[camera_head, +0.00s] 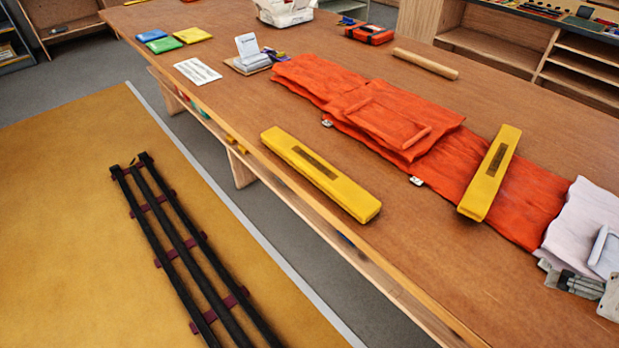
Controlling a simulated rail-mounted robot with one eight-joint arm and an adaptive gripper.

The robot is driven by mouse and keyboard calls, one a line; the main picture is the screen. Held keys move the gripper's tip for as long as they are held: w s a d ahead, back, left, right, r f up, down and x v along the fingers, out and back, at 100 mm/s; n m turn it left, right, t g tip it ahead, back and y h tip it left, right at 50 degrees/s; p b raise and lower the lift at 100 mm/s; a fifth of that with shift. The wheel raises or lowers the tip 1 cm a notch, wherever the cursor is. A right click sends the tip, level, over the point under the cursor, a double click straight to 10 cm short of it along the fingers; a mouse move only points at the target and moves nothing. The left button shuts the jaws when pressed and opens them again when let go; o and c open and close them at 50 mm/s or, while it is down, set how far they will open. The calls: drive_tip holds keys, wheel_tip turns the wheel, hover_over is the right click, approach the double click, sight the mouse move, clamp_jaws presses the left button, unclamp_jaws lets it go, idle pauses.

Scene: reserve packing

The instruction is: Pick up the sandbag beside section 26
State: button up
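Two long yellow bag-like bars, each with a dark label strip, are in the head view; they may be sandbags. One yellow bar (285,148) lies flat on the bare tabletop, on the near side of the orange fabric. The other yellow bar (483,190) lies across the orange fabric (530,200) at the right. I cannot read a number 26 on anything, so I cannot tell which bar is beside section 26. Small white tags (416,181) sit along the fabric's near edge, too small to read. My gripper is not in view.
The long wooden table (240,105) also holds a wooden roller (425,64), a red case (369,34), coloured packets (192,35), a white card (197,72) and pale fabric (580,215). Black poles (180,240) lie on a yellow mat (60,220) at the left.

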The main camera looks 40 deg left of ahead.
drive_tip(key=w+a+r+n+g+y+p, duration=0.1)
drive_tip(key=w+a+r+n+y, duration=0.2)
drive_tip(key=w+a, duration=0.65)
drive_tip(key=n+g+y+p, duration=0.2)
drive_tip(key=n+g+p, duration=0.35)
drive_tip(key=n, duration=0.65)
approach(315, 163)
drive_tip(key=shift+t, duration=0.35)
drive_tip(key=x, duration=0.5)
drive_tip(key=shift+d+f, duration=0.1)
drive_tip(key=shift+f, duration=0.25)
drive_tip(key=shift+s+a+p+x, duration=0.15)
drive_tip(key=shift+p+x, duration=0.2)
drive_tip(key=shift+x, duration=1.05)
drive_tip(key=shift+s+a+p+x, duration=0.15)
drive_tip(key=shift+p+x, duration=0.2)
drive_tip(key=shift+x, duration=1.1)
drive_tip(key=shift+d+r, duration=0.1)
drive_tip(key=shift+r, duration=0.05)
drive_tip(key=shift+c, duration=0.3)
